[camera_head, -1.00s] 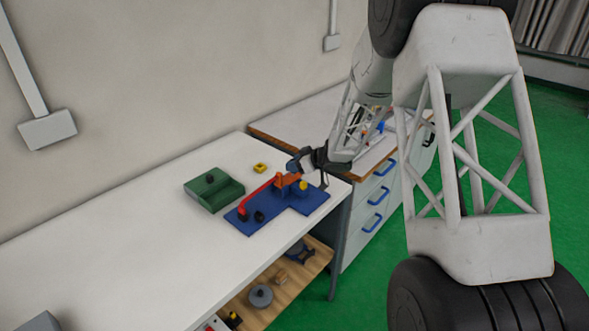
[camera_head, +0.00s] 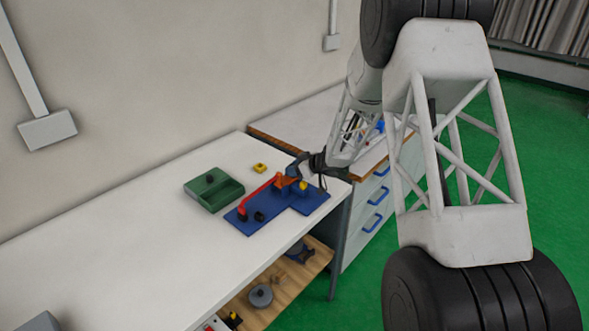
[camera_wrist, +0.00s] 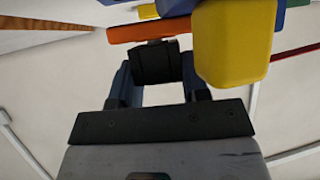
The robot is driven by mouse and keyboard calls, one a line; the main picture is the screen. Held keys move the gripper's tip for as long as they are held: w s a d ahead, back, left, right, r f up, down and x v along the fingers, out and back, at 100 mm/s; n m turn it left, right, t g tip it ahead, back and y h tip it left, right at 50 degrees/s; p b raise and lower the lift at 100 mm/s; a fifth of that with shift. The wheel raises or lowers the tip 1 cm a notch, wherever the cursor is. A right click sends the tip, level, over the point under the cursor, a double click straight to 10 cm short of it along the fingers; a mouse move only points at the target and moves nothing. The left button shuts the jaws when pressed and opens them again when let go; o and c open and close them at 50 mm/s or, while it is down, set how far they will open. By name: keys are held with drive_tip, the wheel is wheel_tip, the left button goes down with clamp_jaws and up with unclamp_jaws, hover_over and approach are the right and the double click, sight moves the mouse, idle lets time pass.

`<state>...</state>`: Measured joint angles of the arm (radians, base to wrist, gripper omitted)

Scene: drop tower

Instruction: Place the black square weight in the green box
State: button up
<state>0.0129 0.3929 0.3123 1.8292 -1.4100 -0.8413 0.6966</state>
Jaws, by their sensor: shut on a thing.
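My gripper (camera_head: 297,167) is at the orange part (camera_head: 286,180) of the tower on the blue base (camera_head: 240,224). In the wrist view a black square weight (camera_wrist: 156,64) sits between the fingertips of my gripper (camera_wrist: 158,76), which is shut on it. The weight is right beside the orange bar (camera_wrist: 149,31); I cannot tell whether they touch. In the head view the weight is hidden by the gripper and tower.
A red bar (camera_head: 260,190) slopes across the blue base. A small black piece (camera_head: 260,217) is near its front edge. A yellow block (camera_wrist: 233,45) is close to the right finger. A yellow square piece (camera_head: 259,168) lies behind the base.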

drive_tip(key=shift+f, duration=0.15)
drive_tip(key=o, duration=1.1)
drive_tip(key=v, duration=0.7)
drive_tip(key=shift+s+d, duration=0.2)
drive_tip(key=shift+d, duration=0.1)
drive_tip(key=shift+r, duration=0.2)
